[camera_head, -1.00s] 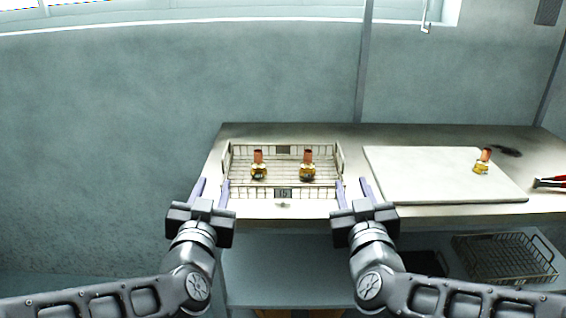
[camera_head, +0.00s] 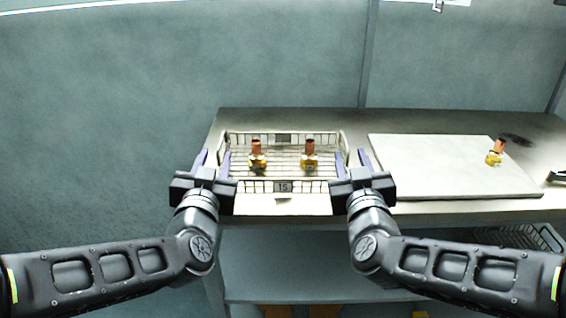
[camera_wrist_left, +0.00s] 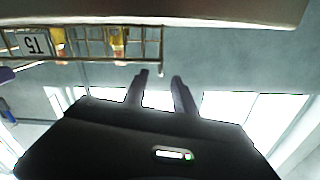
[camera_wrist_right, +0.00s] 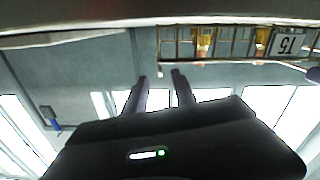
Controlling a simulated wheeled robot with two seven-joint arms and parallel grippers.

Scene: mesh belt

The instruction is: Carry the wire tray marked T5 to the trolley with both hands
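The wire tray marked T5 (camera_head: 284,187) sits on the bench with two brass and copper fittings (camera_head: 257,157) (camera_head: 309,156) standing in it. Its label shows upside down in the left wrist view (camera_wrist_left: 36,45) and right wrist view (camera_wrist_right: 287,43). My left gripper (camera_head: 214,158) is open at the tray's left end. My right gripper (camera_head: 351,158) is open at its right end. Neither gripper holds anything. I cannot make out a trolley.
A pale board (camera_head: 440,172) lies on the bench (camera_head: 260,122) right of the tray, with another fitting (camera_head: 495,153) on it. A dark tool end (camera_head: 557,177) shows at the right edge. Another wire basket (camera_head: 522,238) is partly visible below the bench. A wall stands behind.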

